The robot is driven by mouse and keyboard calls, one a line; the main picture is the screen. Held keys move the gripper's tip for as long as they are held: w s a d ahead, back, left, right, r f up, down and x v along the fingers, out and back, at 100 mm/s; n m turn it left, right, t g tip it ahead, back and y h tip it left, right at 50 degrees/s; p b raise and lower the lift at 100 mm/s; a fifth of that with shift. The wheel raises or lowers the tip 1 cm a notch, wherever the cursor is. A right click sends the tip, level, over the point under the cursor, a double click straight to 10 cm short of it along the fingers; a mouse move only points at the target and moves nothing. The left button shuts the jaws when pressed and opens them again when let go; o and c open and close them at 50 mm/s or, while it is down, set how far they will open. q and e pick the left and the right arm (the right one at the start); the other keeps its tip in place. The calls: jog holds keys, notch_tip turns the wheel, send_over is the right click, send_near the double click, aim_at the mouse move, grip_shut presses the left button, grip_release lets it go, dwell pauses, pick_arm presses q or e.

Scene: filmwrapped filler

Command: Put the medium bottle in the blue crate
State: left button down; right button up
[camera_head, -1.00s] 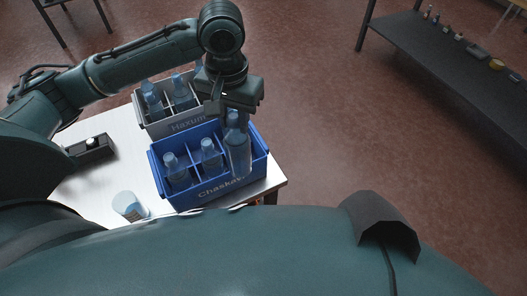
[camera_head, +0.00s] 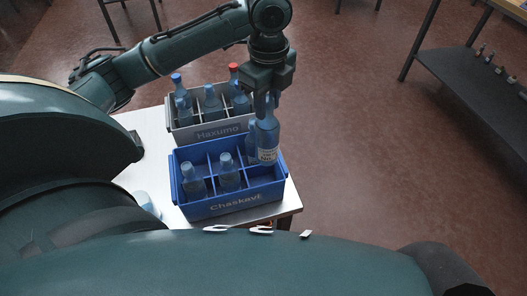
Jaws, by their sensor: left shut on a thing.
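My left gripper (camera_head: 269,94) comes down from above and is shut on the neck of a blue translucent bottle (camera_head: 267,138) with a pale label. The bottle hangs upright over the right side of the blue crate (camera_head: 235,204), which is marked "Chaskavi". Its base appears above the crate's right compartments; the exact height is hard to tell. Two bottles stand in the crate's front left (camera_head: 194,182) and front middle (camera_head: 229,176) compartments. Another bottle (camera_head: 251,142) is partly hidden behind the held one. My right gripper is not in view.
A grey crate (camera_head: 213,133) marked "Haxumo" stands right behind the blue one and holds several bottles, one red-capped (camera_head: 233,68). Both crates stand on a white table (camera_head: 153,130). A dark shelf (camera_head: 470,80) with small items is far right. The floor between is clear.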

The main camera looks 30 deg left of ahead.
pick_arm(q)
jog(key=m, duration=0.2)
jog(key=a+m, duration=0.1)
jog(key=shift+w+a+r+m, duration=0.1)
jog(key=shift+w+r+m, duration=0.2)
jog(key=shift+m, duration=0.1)
jog(key=shift+f+m, duration=0.3)
notch_tip(320, 180, down, 17)
jog(key=shift+f+b, duration=0.15)
jog(key=shift+b, duration=0.45)
jog(key=shift+f, duration=0.15)
jog(key=c, duration=1.1)
grip_release()
